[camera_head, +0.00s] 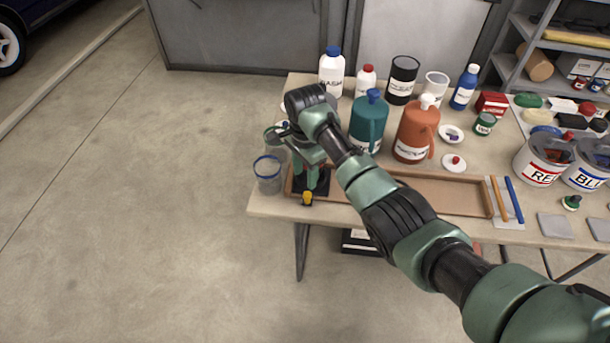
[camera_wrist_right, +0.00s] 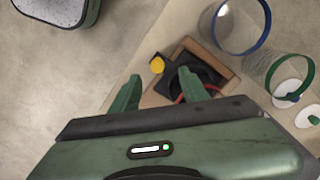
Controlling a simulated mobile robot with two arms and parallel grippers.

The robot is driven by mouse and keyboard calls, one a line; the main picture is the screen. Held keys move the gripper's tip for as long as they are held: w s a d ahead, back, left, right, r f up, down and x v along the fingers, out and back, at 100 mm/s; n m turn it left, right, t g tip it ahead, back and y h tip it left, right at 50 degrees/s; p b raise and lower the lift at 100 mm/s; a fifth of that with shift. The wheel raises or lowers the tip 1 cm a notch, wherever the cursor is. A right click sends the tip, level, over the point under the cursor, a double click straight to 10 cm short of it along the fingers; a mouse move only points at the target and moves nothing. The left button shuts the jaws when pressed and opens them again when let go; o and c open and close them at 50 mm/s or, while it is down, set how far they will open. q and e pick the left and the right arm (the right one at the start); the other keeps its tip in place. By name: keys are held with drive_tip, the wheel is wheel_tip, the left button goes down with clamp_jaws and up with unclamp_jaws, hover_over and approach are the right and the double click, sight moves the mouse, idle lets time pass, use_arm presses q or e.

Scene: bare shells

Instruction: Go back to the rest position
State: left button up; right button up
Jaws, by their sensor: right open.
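My right gripper (camera_head: 306,174) is over the left end of the shallow brown tray (camera_head: 455,200) on the workbench. In the right wrist view its two green fingers (camera_wrist_right: 157,92) are spread apart with nothing held between them. A dark object with a yellow knob (camera_head: 307,198) lies in the tray end below the fingers; the yellow knob (camera_wrist_right: 157,65) also shows in the right wrist view. My right arm reaches across the bench from the lower right and hides part of the tray. My left gripper is not in view.
A clear blue-rimmed cup (camera_head: 268,175) stands close left of the gripper, with a green-rimmed one behind it. A teal jug (camera_head: 369,125) and an orange jug (camera_head: 414,130) stand right of it. Labelled cans (camera_head: 541,160) stand at the right. Open floor lies left.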

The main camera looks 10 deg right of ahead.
drive_tip(key=shift+f, duration=0.1)
drive_tip(key=s+d+f+n+t+y, duration=0.1)
drive_tip(key=s+d+f+n, duration=0.2)
drive_tip(key=s+f, duration=0.35)
drive_tip(key=s+d+f+n+t+y, duration=0.1)
drive_tip(key=s+d+f+n, duration=0.2)
drive_tip(key=s, duration=0.7)
drive_tip(key=s+d+r+n+t+h, duration=0.1)
drive_tip(key=s+d+r+n, duration=0.35)
drive_tip(key=s, duration=0.45)
drive_tip(key=s+d+r+n+t+h, duration=0.1)
drive_tip(key=s+d+r+n, duration=0.3)
drive_tip(key=s, duration=0.5)
wheel_tip(320, 180, down, 29)
drive_tip(key=s+g+b, duration=0.1)
drive_tip(key=s+g, duration=0.1)
drive_tip(key=s+d+f, duration=0.1)
drive_tip(key=s+f, duration=0.7)
drive_tip(key=s+d+f+g+b, duration=0.1)
drive_tip(key=s+d+f, duration=0.1)
drive_tip(key=s+f, duration=0.6)
drive_tip(key=shift+s+d, duration=0.25)
drive_tip(key=shift+s, duration=0.05)
